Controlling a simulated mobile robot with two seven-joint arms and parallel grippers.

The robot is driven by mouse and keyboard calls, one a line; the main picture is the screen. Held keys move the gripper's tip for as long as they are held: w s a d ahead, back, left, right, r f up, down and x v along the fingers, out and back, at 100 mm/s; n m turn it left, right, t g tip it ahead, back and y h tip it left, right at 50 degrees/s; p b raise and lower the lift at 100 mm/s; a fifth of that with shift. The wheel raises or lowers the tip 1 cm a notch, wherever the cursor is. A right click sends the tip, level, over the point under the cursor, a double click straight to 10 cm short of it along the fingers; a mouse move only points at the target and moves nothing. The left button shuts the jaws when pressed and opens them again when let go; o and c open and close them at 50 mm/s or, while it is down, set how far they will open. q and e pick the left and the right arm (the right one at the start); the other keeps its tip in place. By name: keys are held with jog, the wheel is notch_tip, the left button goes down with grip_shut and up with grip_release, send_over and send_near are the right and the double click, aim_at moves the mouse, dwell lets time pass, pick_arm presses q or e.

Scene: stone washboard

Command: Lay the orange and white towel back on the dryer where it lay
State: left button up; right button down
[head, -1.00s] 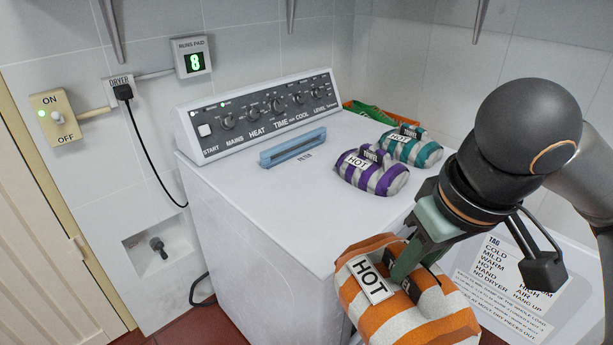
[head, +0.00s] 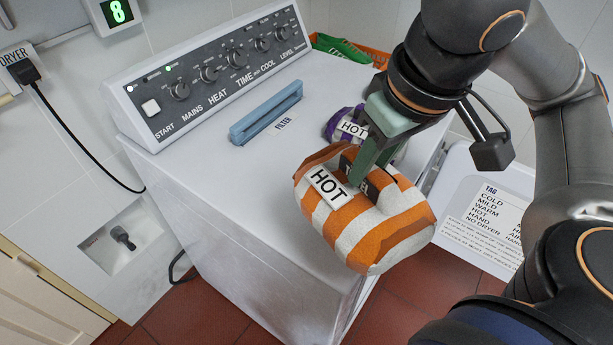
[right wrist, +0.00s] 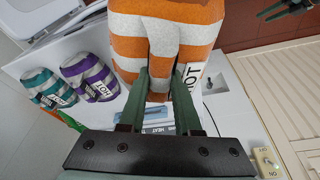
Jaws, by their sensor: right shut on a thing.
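The orange and white towel (head: 365,225) is a striped bundle with a HOT tag. My right gripper (head: 366,172) is shut on its top strap and holds it in front of the dryer's front right part, in the head view. The towel also fills the top middle of the right wrist view (right wrist: 133,46), between the green fingers (right wrist: 162,90). The white dryer (head: 215,180) has a control panel at its back and bare top at the left and middle. I cannot tell how far the towel is above the top. My left gripper is not in the head view.
A purple and white towel (head: 336,122) lies on the dryer, partly behind my gripper. A teal and white towel (right wrist: 42,85) lies beside it in the right wrist view. A blue filter (head: 266,113) is set in the top.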

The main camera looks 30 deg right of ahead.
aim_at(333, 144)
jog(key=w+p, duration=0.1)
jog(key=w+f+p, duration=0.1)
jog(key=shift+w+d+f, duration=0.1)
jog(key=shift+w, duration=0.3)
jog(key=w+f, duration=0.1)
jog(key=w, duration=0.1)
jog(key=w+f, duration=0.1)
jog(key=w, duration=0.1)
jog(key=w+f, duration=0.1)
jog(key=w, duration=0.1)
jog(key=shift+w+d+f, duration=0.1)
jog(key=shift+d+f, duration=0.1)
jog(key=shift+d, duration=0.1)
jog(key=w+b+x, duration=0.1)
jog(key=w+x, duration=0.1)
jog(key=x, duration=0.7)
jog(key=shift+d+r, duration=0.15)
jog(key=shift+r, duration=0.1)
jog(key=shift+f, duration=0.1)
jog(key=c, duration=0.6)
grip_release()
jog(key=p+v, duration=0.1)
jog(key=v, duration=1.1)
